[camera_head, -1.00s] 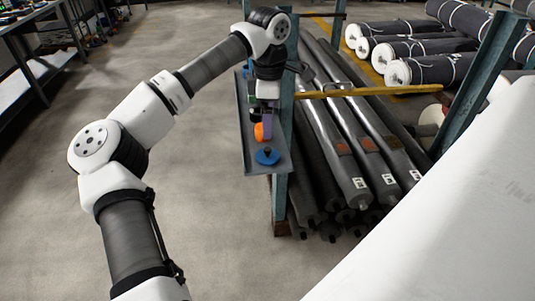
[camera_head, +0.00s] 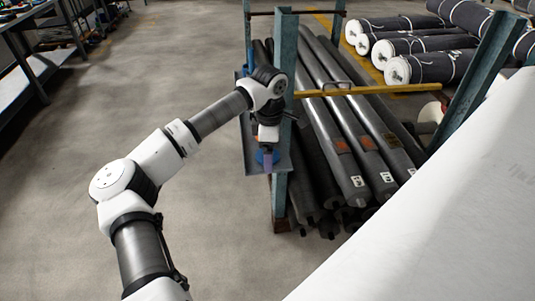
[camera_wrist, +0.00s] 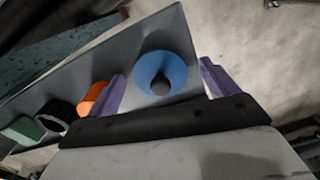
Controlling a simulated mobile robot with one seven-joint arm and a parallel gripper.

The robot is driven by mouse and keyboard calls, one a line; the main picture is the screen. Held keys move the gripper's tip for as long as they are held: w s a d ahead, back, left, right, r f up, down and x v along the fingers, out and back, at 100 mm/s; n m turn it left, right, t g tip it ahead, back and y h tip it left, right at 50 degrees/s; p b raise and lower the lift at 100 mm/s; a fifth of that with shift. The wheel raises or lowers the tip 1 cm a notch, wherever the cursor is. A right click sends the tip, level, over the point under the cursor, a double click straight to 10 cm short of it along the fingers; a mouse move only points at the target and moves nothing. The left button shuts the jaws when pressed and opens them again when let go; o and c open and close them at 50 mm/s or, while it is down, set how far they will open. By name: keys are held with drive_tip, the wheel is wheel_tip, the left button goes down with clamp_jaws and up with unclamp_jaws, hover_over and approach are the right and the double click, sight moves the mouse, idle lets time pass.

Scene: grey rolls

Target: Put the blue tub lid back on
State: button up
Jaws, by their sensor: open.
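The blue lid (camera_wrist: 176,67), a round disc with a dark knob, lies near the end of a narrow grey shelf (camera_wrist: 95,55) in the wrist view. My gripper (camera_wrist: 162,71) is open, its purple fingers on either side of the lid in that view and nothing held; I cannot tell whether they touch it. In the head view my gripper (camera_head: 267,165) points down at the shelf end and mostly hides the lid (camera_head: 260,157). A dark round item (camera_wrist: 57,113) stands further along the shelf; I cannot tell whether it is the tub.
An orange item (camera_wrist: 92,97) lies close to my left finger in the wrist view, with a green block (camera_wrist: 24,128) further left. A teal post (camera_head: 281,190) stands beside the shelf. Grey rolls (camera_head: 345,150) and a yellow bar (camera_head: 370,91) lie to the right.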

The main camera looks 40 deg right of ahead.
drive_tip(key=c, duration=1.1)
drive_tip(key=shift+r, duration=0.15)
